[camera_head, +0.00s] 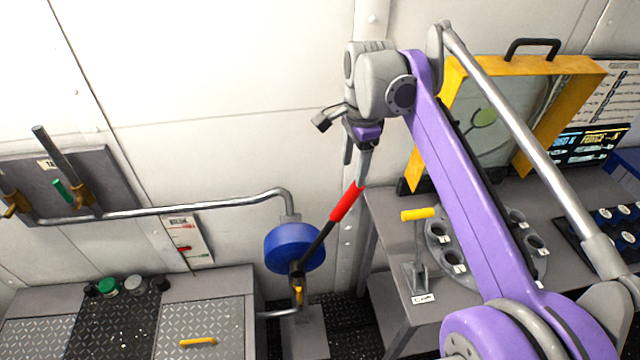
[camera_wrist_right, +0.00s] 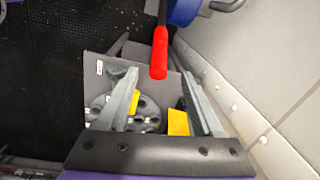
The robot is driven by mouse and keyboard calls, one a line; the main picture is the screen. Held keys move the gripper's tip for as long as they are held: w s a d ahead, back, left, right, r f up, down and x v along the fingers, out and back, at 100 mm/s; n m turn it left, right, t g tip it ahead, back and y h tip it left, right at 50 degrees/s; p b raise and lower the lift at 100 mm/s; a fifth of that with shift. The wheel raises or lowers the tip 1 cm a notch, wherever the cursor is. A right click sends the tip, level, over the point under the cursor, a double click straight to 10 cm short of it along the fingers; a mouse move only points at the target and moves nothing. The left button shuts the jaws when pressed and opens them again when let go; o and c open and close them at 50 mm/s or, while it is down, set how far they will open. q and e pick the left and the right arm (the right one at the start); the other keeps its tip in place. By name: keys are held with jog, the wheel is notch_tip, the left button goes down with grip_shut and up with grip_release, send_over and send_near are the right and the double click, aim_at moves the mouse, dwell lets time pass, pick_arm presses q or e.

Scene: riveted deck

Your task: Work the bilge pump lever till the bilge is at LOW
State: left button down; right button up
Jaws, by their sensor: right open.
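The pump lever stands tilted up and to the right, with a red grip (camera_head: 346,202) on a black shaft (camera_head: 318,245). It rises from the pump, which has a blue round body (camera_head: 286,249). My right gripper (camera_head: 357,160) is just above the red grip's upper end, fingers pointing down. In the right wrist view the jaws (camera_wrist_right: 160,76) are open, and the end of the red grip (camera_wrist_right: 159,50) shows between the fingertips; I cannot tell the depth gap. A white wall gauge (camera_head: 188,240) has a red pointer low on its scale; its lettering is too small. My left gripper is out of view.
A grey bench (camera_head: 385,215) at right carries a yellow-handled lever (camera_head: 417,214) and a round plate with holes. A yellow-framed panel (camera_head: 575,85) stands behind my right arm. A pipe (camera_head: 180,208) runs along the wall to the pump. A low deck box (camera_head: 245,285) lies at left.

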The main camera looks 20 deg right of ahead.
aim_at(350, 196)
jog(key=shift+w, duration=0.15)
jog(key=f, duration=0.5)
jog(key=f+b, duration=0.1)
jog(key=f, duration=0.4)
jog(key=shift+w+d+f, duration=0.15)
jog(key=shift+w+f, duration=0.05)
jog(key=shift+f, duration=0.05)
grip_shut()
dwell(1.0)
